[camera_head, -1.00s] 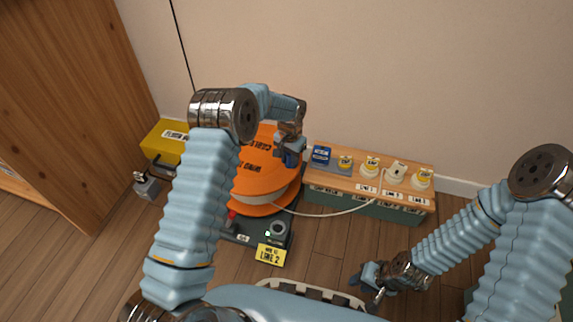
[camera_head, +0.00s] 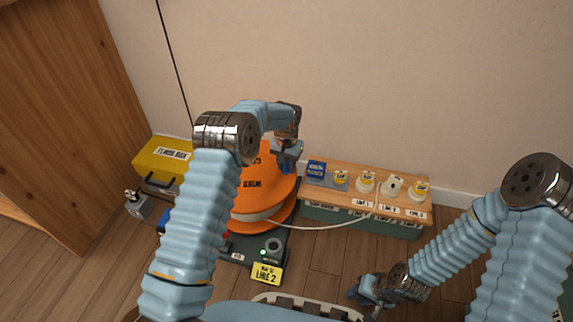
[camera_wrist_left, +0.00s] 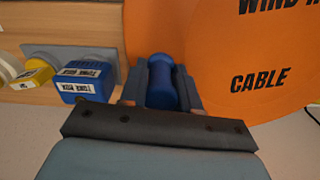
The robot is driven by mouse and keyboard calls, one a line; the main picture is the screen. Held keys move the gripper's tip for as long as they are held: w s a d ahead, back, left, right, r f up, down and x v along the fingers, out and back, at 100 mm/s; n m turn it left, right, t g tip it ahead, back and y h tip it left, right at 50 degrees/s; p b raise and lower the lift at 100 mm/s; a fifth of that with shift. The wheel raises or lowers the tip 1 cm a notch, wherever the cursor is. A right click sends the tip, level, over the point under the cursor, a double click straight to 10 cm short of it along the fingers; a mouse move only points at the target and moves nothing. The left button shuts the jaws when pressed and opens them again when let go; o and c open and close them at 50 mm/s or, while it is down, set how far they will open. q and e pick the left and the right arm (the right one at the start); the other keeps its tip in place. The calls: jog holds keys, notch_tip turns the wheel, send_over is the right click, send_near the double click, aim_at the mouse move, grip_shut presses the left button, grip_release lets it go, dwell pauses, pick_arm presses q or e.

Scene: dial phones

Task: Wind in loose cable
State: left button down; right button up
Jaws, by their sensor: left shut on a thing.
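The orange cable reel (camera_head: 262,187) stands on a dark base on the floor, partly hidden behind my left arm. In the left wrist view its orange face (camera_wrist_left: 225,60) shows black lettering with the word CABLE. My left gripper (camera_head: 287,160) is at the reel's upper right; in the wrist view it is shut on a blue handle (camera_wrist_left: 162,84) in front of the orange disc. A white cable (camera_head: 320,226) runs from the reel in a sagging curve to the wooden-topped bench. My right gripper (camera_head: 368,292) hangs low over the floor, away from the reel; its finger gap is unclear.
The wooden-topped bench (camera_head: 345,200) at the right carries a blue block (camera_head: 316,169) and several yellow and white plugs. A yellow toolbox (camera_head: 163,156) stands at the left.

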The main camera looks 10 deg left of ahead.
pick_arm(q)
jog(key=c, duration=1)
grip_release()
jog(key=shift+o, duration=0.2)
notch_tip(320, 180, up, 14)
jog(key=p, duration=0.2)
jog(key=shift+p, duration=0.4)
jog(key=shift+f, duration=0.1)
